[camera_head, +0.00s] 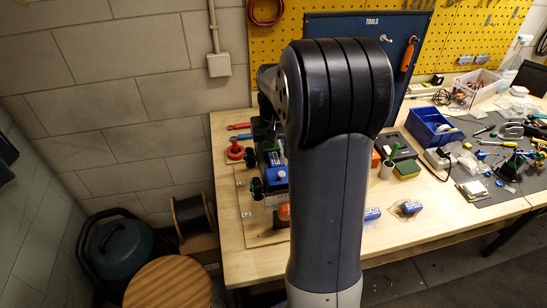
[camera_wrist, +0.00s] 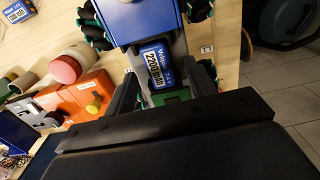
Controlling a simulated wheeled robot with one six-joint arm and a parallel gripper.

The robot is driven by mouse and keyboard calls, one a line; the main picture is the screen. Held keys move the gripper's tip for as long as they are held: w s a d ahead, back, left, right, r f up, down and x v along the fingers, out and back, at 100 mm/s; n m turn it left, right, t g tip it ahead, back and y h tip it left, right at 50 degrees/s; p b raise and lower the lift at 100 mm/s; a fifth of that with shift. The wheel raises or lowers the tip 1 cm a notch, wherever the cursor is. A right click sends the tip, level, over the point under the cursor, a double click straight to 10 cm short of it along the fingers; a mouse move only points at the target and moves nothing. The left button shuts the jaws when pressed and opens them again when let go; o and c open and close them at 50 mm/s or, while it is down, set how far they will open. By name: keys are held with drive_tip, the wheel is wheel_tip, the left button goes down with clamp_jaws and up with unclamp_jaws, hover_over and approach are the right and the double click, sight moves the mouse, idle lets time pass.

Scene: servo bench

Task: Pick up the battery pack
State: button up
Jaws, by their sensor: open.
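In the wrist view, a blue and white battery pack (camera_wrist: 157,66) marked 2200 mAh sits in a dark bay of a small wheeled vehicle with a blue body (camera_wrist: 143,20) and green-black wheels. My gripper (camera_wrist: 165,88) is open, with one finger on each side of the pack's near end. I cannot tell whether the fingers touch it. In the head view, part of the vehicle (camera_head: 275,177) shows left of my arm, and my gripper is hidden. Two more blue packs lie on the bench, one to the right of my arm (camera_head: 372,213) and one further right (camera_head: 408,208).
An orange block (camera_wrist: 88,98) and a red round-topped object (camera_wrist: 66,69) stand left of the vehicle in the wrist view. In the head view, a blue bin (camera_head: 433,128) and scattered tools sit at right. The bench front right of my arm (camera_head: 430,232) is bare.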

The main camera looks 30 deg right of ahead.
drive_tip(key=shift+s+f, duration=0.1)
drive_tip(key=shift+f, duration=0.65)
drive_tip(key=shift+c, duration=0.4)
drive_tip(key=c, duration=1)
